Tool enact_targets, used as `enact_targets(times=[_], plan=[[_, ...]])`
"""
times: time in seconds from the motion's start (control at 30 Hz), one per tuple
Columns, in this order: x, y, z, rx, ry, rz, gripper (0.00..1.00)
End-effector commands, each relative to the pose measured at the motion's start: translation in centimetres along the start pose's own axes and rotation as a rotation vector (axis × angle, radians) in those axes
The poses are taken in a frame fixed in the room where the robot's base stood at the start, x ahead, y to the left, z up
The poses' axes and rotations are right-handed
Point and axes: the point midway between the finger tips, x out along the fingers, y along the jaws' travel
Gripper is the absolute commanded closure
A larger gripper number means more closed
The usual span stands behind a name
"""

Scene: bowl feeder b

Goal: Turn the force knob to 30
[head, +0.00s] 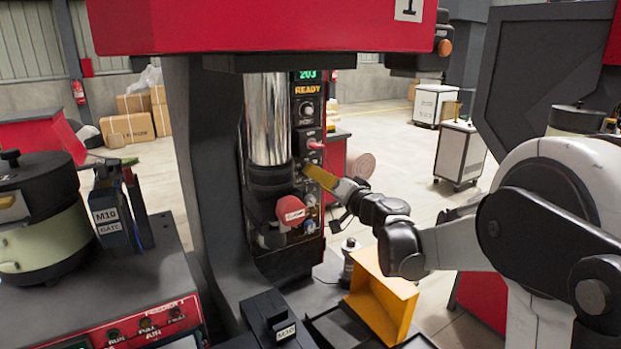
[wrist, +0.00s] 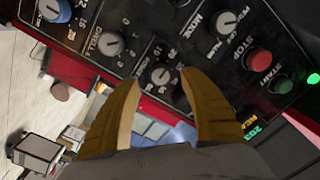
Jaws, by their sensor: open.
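In the wrist view a dark control panel carries several grey knobs with white scale marks. One small knob (wrist: 160,73) shows between and beyond my fingertips, with numbers such as 10 and 20 around it. Its label is too small to read, so I cannot tell whether it is the force knob. Another grey knob (wrist: 110,44) is up and left of it. My gripper (wrist: 160,82) is open, its yellow fingers spread and nothing between them; I cannot tell if they touch the knob. In the head view my gripper (head: 322,177) is at the press's front panel.
The panel also has a blue knob (wrist: 53,10), a mode knob (wrist: 226,22), a red stop button (wrist: 258,61) and a green start button (wrist: 285,85). In the head view a red emergency knob (head: 290,211) is left of my gripper, and a yellow bin (head: 385,292) stands below.

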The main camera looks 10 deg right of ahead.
Motion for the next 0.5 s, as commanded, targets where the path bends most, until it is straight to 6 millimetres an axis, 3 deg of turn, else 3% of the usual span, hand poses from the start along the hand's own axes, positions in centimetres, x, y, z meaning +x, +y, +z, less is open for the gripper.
enact_targets(times=[0.2, 0.5], plan=[[2.8, 0.0, 0.1, 0.0, -0.001, 0.0, 0.48], [3.4, 0.0, 0.0, 0.0, 0.0, 0.0, 0.48]])
